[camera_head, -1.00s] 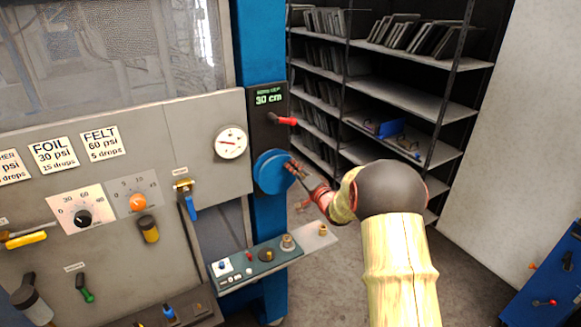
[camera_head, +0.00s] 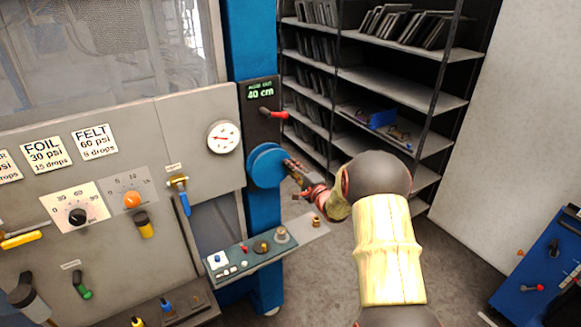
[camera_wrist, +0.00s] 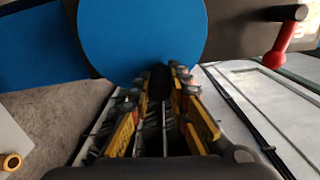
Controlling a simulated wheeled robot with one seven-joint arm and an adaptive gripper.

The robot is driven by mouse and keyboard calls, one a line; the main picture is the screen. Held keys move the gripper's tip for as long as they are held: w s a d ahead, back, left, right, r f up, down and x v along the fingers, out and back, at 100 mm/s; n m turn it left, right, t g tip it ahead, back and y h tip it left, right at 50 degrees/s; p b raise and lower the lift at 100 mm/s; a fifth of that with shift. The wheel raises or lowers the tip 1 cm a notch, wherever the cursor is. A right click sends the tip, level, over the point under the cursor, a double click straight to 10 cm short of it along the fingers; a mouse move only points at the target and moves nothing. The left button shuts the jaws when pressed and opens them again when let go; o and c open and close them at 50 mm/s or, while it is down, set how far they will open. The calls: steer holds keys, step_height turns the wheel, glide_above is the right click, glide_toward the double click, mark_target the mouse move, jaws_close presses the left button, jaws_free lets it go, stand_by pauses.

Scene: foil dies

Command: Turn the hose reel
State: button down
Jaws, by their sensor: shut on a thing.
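The hose reel is a round blue disc (camera_head: 264,168) on the blue post, below a small display (camera_head: 261,92) that reads 40 cm. In the wrist view the blue disc (camera_wrist: 145,35) fills the top middle. My gripper (camera_head: 290,166) is at the reel's right side. In the wrist view my gripper (camera_wrist: 163,78) has its yellow-sided fingers closed on a dark handle (camera_wrist: 158,82) at the disc's lower edge. The fingers hide part of the handle.
A red-handled lever (camera_head: 273,114) sits just above the reel. Below is a small green control shelf (camera_head: 250,262). To the left is a grey panel with a gauge (camera_head: 223,137) and knobs. Behind stands a metal shelf rack (camera_head: 400,93). A blue cabinet (camera_head: 545,270) is at right.

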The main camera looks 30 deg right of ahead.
steer(key=shift+f, duration=0.1)
stand_by(0.3)
steer(key=c, duration=1.8)
jaws_free()
steer(key=shift+o, duration=0.6)
steer(key=shift+s, duration=0.1)
steer(key=s, duration=1.1)
steer(key=shift+s+d, duration=0.25)
steer(key=shift+s, duration=0.15)
